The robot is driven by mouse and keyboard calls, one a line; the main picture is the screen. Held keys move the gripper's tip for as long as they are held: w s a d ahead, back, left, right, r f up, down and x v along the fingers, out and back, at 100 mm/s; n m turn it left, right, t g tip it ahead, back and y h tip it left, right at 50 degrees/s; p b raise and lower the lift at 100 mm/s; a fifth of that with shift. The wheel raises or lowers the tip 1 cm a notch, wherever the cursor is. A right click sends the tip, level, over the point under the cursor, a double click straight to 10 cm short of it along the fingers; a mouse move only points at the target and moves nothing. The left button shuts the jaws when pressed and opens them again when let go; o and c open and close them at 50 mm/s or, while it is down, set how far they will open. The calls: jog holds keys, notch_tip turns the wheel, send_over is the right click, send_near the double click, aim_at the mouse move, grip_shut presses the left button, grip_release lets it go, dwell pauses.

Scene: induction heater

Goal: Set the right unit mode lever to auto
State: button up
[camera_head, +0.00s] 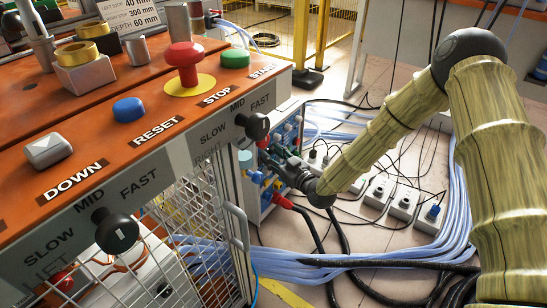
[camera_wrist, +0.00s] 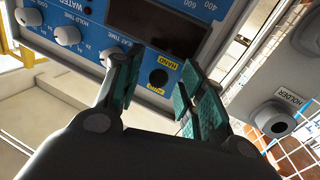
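The right unit's blue-framed panel (camera_wrist: 139,42) fills the upper part of the wrist view, with its lettering upside down. The mode lever (camera_wrist: 158,78) shows as a dark round knob between a yellow HAND label (camera_wrist: 168,62) and a yellow AUTO label (camera_wrist: 155,90). Its exact setting cannot be told. In the head view my gripper (camera_head: 276,158) is at the unit (camera_head: 262,205), hiding the lever there.
White knobs (camera_wrist: 67,35) and a dark display (camera_wrist: 172,25) are close to the lever. The orange console (camera_head: 100,95) and wire mesh (camera_head: 205,215) stand left of my gripper. Cables (camera_head: 420,245) lie on the floor.

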jog(key=shift+w, duration=0.1)
jog(key=shift+c, duration=0.5)
grip_shut()
jog(key=shift+r+p, duration=0.2)
jog(key=shift+p, duration=0.3)
jog(key=g+p, duration=0.1)
jog(key=p, duration=0.1)
jog(key=shift+r+h+p, duration=0.35)
jog(key=shift+r+h, duration=0.05)
jog(key=shift+a+r+n+g+h+p, duration=0.1)
jog(key=shift+r+n+g+h+p, duration=0.6)
jog(key=shift+p, duration=1.95)
jog(key=shift+r+m+g+h+p, duration=0.1)
jog(key=shift+r+g+h+p, duration=0.15)
jog(key=shift+g+h+p, duration=1.7)
jog(key=shift+a+r+n+g+h+p, duration=0.1)
jog(key=shift+r+n+g+h+p, duration=0.25)
jog(key=shift+p, duration=2.95)
